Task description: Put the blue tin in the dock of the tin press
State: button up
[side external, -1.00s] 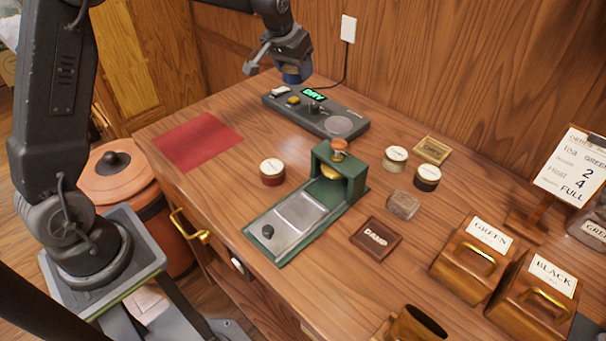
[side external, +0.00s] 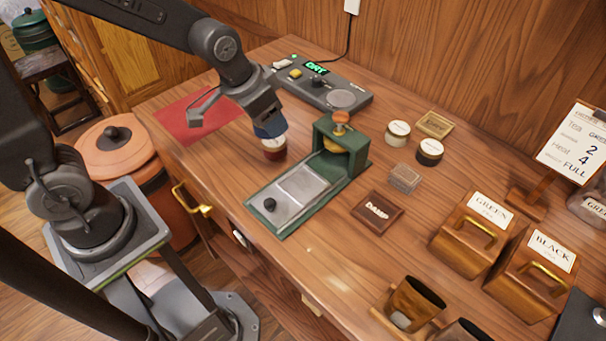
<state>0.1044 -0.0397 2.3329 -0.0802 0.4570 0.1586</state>
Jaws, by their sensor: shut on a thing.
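My gripper (side external: 265,112) is shut on the blue tin (side external: 271,128) and holds it in the air. The blue tin appears just above and behind a red tin (side external: 273,153) on the table, which it partly covers in this view; the gap between them cannot be judged. The green tin press (side external: 330,170) stands to the right of my gripper. Its orange-brown knob (side external: 340,117) tops the frame. A metal plate (side external: 302,187) with a dark knob (side external: 270,204) lies along its base toward the front left, with nothing on it.
A grey control unit (side external: 325,88) with a green display stands behind. A red mat (side external: 190,120) lies left, partly under my arm.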

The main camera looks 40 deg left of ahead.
send_over(309, 181)
jog(key=s, duration=0.2)
jog(key=f, duration=0.5)
jog(key=shift+w+a+f, duration=0.1)
jog(key=shift+w, duration=0.15)
jog(key=shift+f, duration=2)
jog(key=shift+f, duration=0.15)
jog(key=o, duration=1)
